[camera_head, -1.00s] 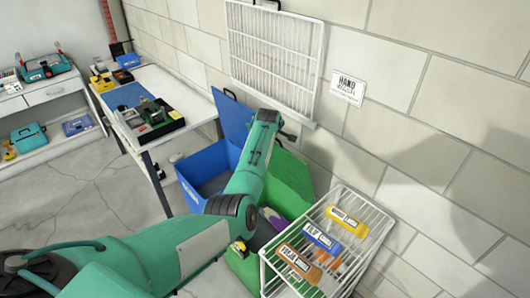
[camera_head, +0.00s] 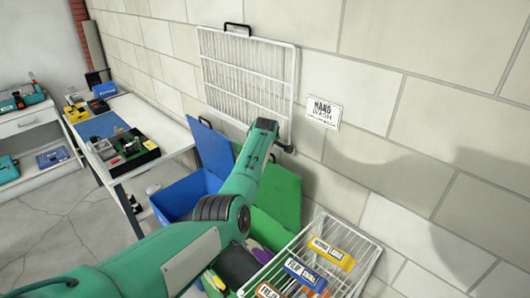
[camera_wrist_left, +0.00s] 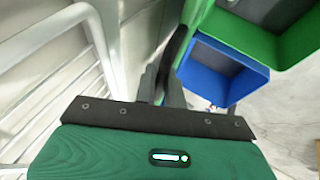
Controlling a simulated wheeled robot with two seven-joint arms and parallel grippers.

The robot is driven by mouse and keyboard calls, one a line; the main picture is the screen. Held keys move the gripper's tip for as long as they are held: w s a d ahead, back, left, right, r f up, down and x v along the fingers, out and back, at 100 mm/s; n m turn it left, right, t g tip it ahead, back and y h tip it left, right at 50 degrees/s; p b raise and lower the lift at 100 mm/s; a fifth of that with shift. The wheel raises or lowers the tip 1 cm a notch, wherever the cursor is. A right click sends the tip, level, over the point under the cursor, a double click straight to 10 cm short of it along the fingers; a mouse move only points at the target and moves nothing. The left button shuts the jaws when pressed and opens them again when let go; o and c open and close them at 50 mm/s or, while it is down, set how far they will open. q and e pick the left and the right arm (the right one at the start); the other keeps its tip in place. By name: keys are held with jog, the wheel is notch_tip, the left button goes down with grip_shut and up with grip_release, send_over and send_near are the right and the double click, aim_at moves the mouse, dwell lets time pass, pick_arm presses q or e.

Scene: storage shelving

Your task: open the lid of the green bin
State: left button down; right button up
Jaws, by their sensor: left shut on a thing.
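The green bin (camera_head: 214,283) stands on the floor by the wall, partly hidden behind my left arm. Its green lid (camera_head: 278,195) is raised, standing steeply at the wall side. The bin's dark inside shows below, with something purple in it. My left gripper (camera_head: 288,149) is at the lid's upper edge. In the left wrist view, the jaws (camera_wrist_left: 168,90) are shut on a black curved handle (camera_wrist_left: 178,55) beside the green lid's edge. The fingertips are partly hidden by the gripper body. My right gripper is not in view.
A blue bin (camera_head: 178,194) with its blue lid (camera_head: 213,150) raised stands just left. A white wire rack (camera_head: 352,276) with several coloured packages is close on the right. A white wire grid (camera_head: 247,80) hangs on the wall above. A workbench (camera_head: 170,133) stands left.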

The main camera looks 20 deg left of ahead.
pick_arm(q)
jog(key=shift+f, duration=0.1)
jog(key=c, duration=1.5)
grip_release()
jog(key=shift+v, duration=0.8)
jog(key=b+v, duration=0.2)
jog(key=v, duration=1)
